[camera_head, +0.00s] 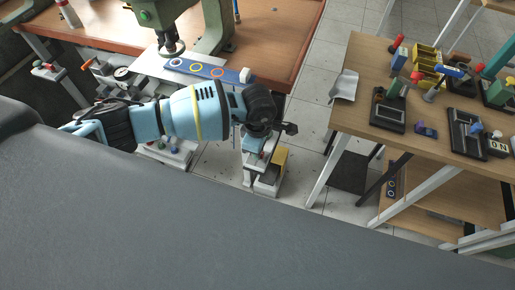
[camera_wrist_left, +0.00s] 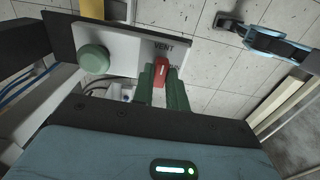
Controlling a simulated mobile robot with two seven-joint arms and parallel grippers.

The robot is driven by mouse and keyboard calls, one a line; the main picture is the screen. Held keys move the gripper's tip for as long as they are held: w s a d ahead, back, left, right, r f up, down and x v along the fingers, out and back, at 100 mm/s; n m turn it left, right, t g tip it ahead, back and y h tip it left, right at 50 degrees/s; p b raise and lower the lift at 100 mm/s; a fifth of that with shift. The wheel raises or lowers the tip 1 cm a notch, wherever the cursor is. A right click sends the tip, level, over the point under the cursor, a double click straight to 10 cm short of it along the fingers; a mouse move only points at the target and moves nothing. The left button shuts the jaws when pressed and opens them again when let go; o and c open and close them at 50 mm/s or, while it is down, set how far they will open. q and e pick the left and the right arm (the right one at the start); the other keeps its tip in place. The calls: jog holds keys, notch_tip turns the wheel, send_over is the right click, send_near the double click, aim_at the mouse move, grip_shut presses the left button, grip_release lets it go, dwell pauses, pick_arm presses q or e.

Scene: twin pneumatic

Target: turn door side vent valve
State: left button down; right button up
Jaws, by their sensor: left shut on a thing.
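In the left wrist view, a pale panel (camera_wrist_left: 126,48) marked VENT carries a red valve handle (camera_wrist_left: 160,69) beside a round green knob (camera_wrist_left: 93,59). My left gripper (camera_wrist_left: 161,76) has its green fingers on either side of the red handle, shut on it. The handle's lower part is hidden between the fingers. In the head view, my blue left arm reaches in from the left and ends above a small white and yellow unit (camera_head: 268,178); the fingertips are hard to make out there. My right gripper is in neither view.
A brown bench (camera_head: 285,35) with a green press (camera_head: 212,25) and a blue strip (camera_head: 207,69) stands behind the arm. A wooden table (camera_head: 352,112) with several devices stands at right. Tiled floor (camera_head: 310,85) lies between them.

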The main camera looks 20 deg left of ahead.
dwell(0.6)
pick_arm(q)
jog(key=c, duration=1.4)
grip_release()
jog(key=shift+r, duration=0.15)
notch_tip(320, 180, up, 8)
jog(key=shift+f, duration=0.2)
